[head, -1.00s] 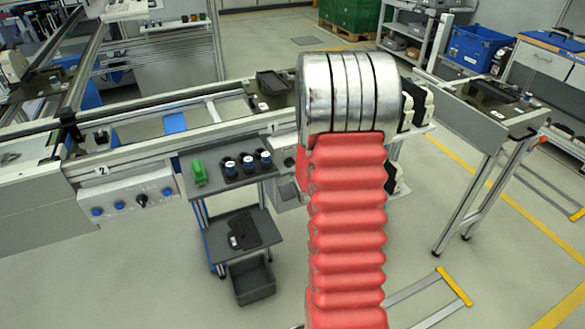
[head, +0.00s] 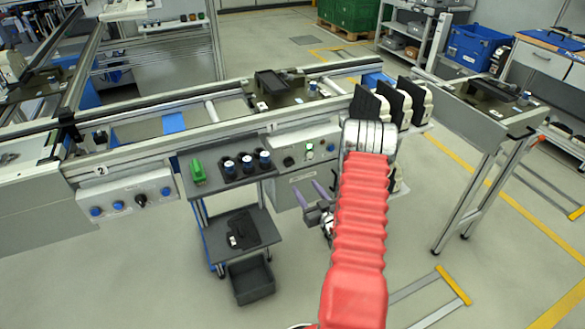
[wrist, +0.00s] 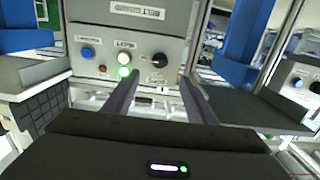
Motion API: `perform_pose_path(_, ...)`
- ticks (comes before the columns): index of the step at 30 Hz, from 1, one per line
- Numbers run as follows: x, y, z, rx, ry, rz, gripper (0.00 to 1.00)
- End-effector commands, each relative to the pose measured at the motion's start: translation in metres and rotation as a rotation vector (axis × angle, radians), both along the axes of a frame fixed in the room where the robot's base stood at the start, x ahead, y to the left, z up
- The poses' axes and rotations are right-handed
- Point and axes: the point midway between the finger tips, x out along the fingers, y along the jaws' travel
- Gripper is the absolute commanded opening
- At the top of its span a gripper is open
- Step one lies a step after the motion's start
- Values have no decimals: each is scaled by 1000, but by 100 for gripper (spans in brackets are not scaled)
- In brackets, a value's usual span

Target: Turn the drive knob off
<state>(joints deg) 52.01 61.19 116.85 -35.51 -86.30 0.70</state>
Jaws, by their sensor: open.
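A grey control panel (head: 292,165) is on the front of the conveyor. It carries a black rotary knob (head: 288,161), a lit green lamp (head: 309,147) and a blue button (head: 331,147). In the wrist view, the panel appears turned over, with the black knob (wrist: 160,60) right of the glowing lamp (wrist: 123,72) and the blue button (wrist: 87,53). My gripper (head: 311,188) is open and empty, in front of and below the panel. In the wrist view, its two fingers (wrist: 159,78) point at the panel with the knob roughly between their lines, apart from it. I cannot read the knob's setting.
A second panel (head: 125,196), by the label 2, has blue buttons and a black knob. A grey trolley (head: 208,185) with a green block (head: 198,172) and several dark cups stands left of my gripper. Dark upright parts (head: 368,106) stand right of the panel.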

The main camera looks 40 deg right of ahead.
Motion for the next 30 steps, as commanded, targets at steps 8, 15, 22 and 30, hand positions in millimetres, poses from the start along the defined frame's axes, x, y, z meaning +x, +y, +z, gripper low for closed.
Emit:
perform_pose_path(8,-4,0,1,-3,-39,4,52)
perform_pose_path(15,-2,0,1,-4,-38,4,52)
perform_pose_path(22,15,-5,1,-4,-37,5,52)
perform_pose_path(30,54,-16,2,-4,-38,6,52)
